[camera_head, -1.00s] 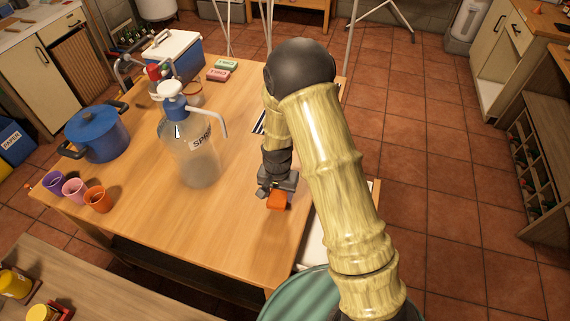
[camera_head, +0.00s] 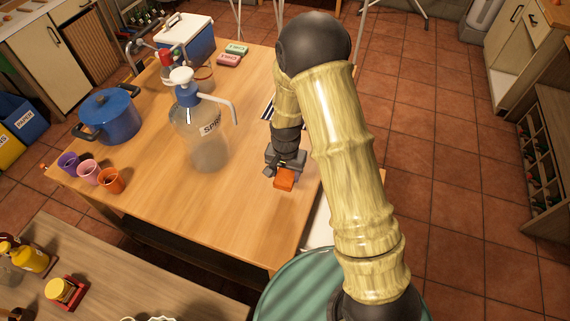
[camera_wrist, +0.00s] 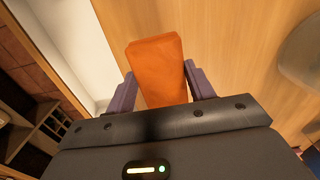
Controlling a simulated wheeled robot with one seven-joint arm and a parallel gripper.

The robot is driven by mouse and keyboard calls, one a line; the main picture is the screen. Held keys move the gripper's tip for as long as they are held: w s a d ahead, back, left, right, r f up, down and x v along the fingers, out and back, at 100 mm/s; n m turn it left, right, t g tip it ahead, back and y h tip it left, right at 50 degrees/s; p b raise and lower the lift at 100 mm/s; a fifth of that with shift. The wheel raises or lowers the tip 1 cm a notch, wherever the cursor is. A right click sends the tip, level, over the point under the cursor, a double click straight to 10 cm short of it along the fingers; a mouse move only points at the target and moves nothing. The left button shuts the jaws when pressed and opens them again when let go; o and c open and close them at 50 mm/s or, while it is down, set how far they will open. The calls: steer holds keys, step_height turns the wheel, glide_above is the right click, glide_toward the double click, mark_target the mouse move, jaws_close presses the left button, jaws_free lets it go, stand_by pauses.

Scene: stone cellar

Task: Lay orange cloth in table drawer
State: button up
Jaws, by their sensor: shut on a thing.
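The orange cloth (camera_head: 284,181) is a small folded block held in my gripper (camera_head: 286,170). In the wrist view my gripper (camera_wrist: 160,75) has its two purple fingers on either side of the cloth (camera_wrist: 157,62). The gripper is above the wooden table (camera_head: 240,215), near its right edge. The table drawer (camera_head: 318,228) is pulled out on the right side of the table, its pale inside partly hidden behind my arm. In the wrist view the pale drawer (camera_wrist: 70,35) lies to the left of the cloth, and the cloth is over the tabletop side.
A clear spray bottle (camera_head: 205,140) stands left of my gripper. A blue pot (camera_head: 110,117), several cups (camera_head: 90,172), a cooler (camera_head: 187,38) and two sponges (camera_head: 230,58) are farther away. A green round surface (camera_head: 300,292) is near the drawer.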

steer(key=shift+d, duration=0.1)
steer(key=w+d+f+n, duration=0.1)
steer(key=d+f+n, duration=0.3)
steer(key=d, duration=0.8)
step_height(320, 180, down, 2)
steer(key=shift+w+f, duration=0.1)
steer(key=shift+w, duration=0.1)
steer(key=shift+w+a, duration=0.1)
steer(key=shift+a, duration=0.05)
